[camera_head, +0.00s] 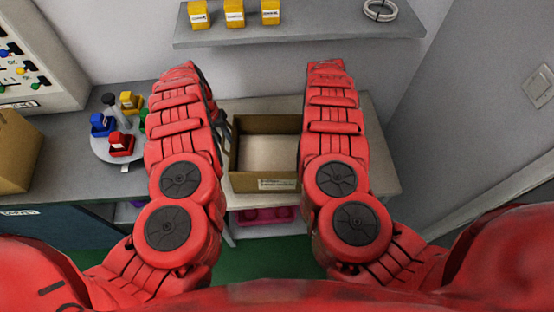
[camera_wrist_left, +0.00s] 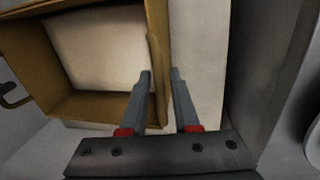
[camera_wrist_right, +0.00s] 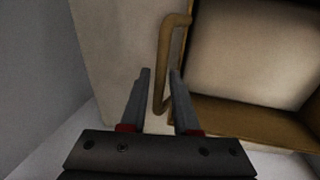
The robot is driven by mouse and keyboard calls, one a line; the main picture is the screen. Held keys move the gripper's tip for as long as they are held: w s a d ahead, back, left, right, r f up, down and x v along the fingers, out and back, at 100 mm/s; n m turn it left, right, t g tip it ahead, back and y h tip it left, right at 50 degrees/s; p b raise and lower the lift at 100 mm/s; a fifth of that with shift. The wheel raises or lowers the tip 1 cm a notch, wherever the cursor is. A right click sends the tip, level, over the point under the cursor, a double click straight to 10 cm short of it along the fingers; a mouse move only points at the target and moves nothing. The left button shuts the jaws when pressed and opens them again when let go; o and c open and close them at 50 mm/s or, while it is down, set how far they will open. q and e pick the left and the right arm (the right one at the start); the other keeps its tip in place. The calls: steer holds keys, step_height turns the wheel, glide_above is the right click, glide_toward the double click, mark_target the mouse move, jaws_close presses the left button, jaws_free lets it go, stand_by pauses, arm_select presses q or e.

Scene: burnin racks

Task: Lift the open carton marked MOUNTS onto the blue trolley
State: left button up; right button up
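An open tan carton (camera_head: 236,170) stands on a pale table between my two arms, with a pale surface inside and a white label too small to read. It also shows in the left wrist view (camera_wrist_left: 90,108) and right wrist view (camera_wrist_right: 240,112). My left gripper (camera_wrist_left: 162,75) is open, its fingers on either side of a tan strip at the carton's side. My right gripper (camera_wrist_right: 160,73) is open at a tan handle (camera_wrist_right: 163,60) on the opposite side. In the head view, the left gripper (camera_head: 225,125) shows partly; the right is hidden. I cannot identify a blue trolley.
A pale table (camera_head: 375,140) bears the carton, with magenta things (camera_head: 262,215) on a shelf below. A grey counter (camera_head: 65,165) at left holds a round tray (camera_head: 103,150) of coloured parts and another carton (camera_head: 15,155). A wall shelf (camera_head: 320,28) carries yellow boxes.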

arm_select(q)
jaws_close()
arm_select(e)
jaws_close()
stand_by(0.9)
